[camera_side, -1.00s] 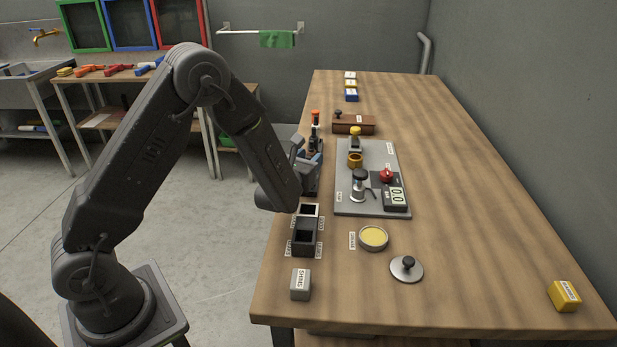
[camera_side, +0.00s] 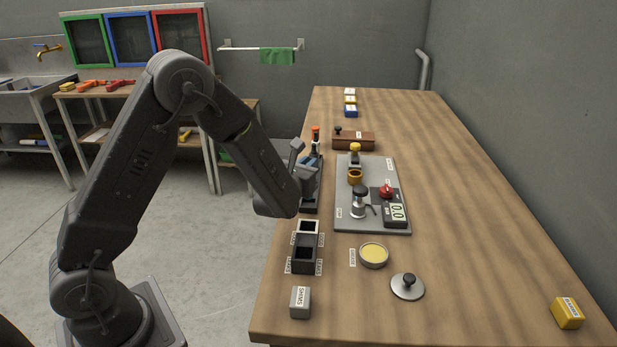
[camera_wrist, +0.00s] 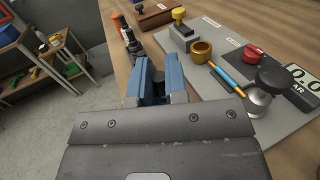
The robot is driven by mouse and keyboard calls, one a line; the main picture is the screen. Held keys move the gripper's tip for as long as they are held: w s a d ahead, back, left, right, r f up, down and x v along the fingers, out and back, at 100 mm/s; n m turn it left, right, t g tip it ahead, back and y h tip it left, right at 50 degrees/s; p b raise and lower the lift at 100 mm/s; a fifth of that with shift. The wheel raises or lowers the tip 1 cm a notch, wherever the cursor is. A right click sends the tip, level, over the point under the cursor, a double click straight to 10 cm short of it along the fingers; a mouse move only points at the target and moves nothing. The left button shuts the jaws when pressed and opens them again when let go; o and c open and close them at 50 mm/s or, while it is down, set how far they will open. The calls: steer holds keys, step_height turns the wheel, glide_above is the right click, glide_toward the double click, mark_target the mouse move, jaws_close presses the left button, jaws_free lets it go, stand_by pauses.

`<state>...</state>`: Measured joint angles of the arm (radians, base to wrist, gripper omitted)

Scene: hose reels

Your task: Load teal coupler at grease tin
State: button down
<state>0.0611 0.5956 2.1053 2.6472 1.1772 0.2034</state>
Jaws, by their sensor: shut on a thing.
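My gripper (camera_wrist: 158,82) shows two blue jaws in the wrist view, shut on a dark part (camera_wrist: 159,88) mostly hidden between them. Its teal colour cannot be made out. In the side view my gripper (camera_side: 312,175) is at the left table edge, beside a row of upright parts, one with an orange top (camera_side: 315,133). The grease tin (camera_side: 373,255) is an open round tin of yellow grease, nearer the camera and apart from the gripper. Its label lies to its left. The tin is not in the wrist view.
A grey plate (camera_side: 350,222) carries a gold ring (camera_side: 355,177), a black-topped post (camera_side: 359,202), a red knob (camera_side: 387,191) and a gauge. A dark two-well box (camera_side: 304,254) and a grey block (camera_side: 300,303) line the left edge. A knobbed lid (camera_side: 407,287) lies near the tin.

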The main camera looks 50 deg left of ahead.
steer(key=r, duration=0.4)
steer(key=d+r, duration=0.1)
steer(key=r, duration=0.1)
steer(key=shift+w+r, duration=0.15)
steer(key=shift+r, duration=0.25)
steer(key=s+d+f, duration=0.1)
steer(key=d+f, duration=0.1)
steer(key=d, duration=2)
steer(key=shift+d+f, duration=0.15)
steer(key=shift+f, duration=2.6)
steer(key=shift+f, duration=0.55)
step_height(320, 180, up, 7)
